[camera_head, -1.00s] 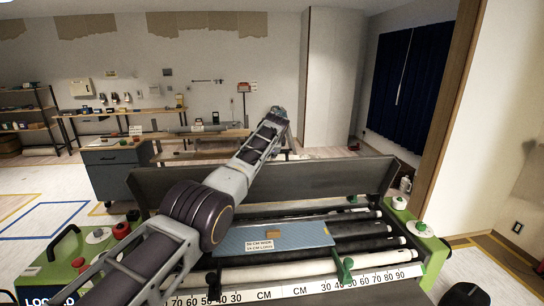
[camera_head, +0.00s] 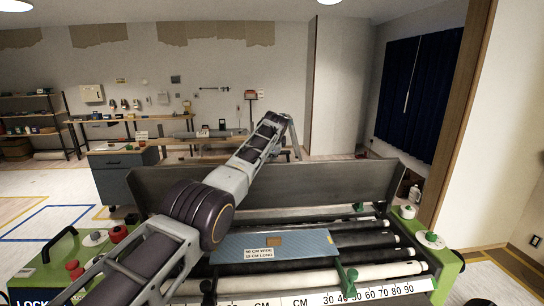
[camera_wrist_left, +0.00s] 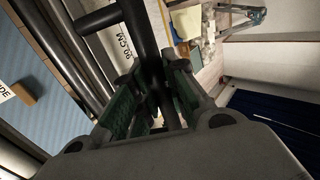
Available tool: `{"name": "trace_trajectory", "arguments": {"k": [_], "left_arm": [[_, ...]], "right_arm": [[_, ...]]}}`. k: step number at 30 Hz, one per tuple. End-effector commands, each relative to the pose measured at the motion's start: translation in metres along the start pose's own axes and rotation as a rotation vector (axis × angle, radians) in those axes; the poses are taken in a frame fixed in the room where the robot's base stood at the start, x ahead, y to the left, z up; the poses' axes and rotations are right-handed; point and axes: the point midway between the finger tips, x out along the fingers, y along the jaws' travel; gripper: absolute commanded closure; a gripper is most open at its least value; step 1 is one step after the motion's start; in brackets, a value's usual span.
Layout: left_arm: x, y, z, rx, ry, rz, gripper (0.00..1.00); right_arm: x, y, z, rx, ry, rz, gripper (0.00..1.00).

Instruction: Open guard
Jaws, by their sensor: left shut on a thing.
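The guard (camera_head: 335,182) is a long dark grey panel standing tilted up along the back of the green-ended pasting machine (camera_head: 448,268). My left arm crosses the machine from the lower left, and its far end (camera_head: 285,122) reaches above and behind the guard's top edge. The fingertips are hidden in the head view. In the left wrist view, my left gripper (camera_wrist_left: 155,100) has its green-padded fingers shut on a dark bar (camera_wrist_left: 148,55). I cannot tell how this bar joins the guard. My right gripper is not in view.
A blue sheet (camera_head: 300,243) with a size label lies over the black rollers (camera_head: 375,240). Red and white knobs (camera_head: 407,212) and green clamps (camera_head: 348,277) stick up at the machine. A workbench (camera_head: 185,142) stands behind, and a wooden post (camera_head: 455,120) rises at right.

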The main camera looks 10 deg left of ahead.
Motion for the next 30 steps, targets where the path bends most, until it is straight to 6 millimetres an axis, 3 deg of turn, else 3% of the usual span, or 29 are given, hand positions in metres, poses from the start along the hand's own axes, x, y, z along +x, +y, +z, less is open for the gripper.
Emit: {"name": "trace_trajectory", "arguments": {"k": [11,12,17,30], "left_arm": [[-0.002,-0.004,0.0,0.0,0.002,-0.008,1.0],[-0.002,-0.004,0.0,0.0,0.002,-0.008,0.82],[-0.002,-0.003,0.0,0.0,0.002,-0.006,0.63],[-0.001,-0.001,0.0,0.0,0.001,-0.001,0.63]], "right_arm": [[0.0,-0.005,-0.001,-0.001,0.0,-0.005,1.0],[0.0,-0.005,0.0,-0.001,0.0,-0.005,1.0],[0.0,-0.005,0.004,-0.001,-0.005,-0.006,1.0],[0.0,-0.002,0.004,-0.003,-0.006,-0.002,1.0]]}}
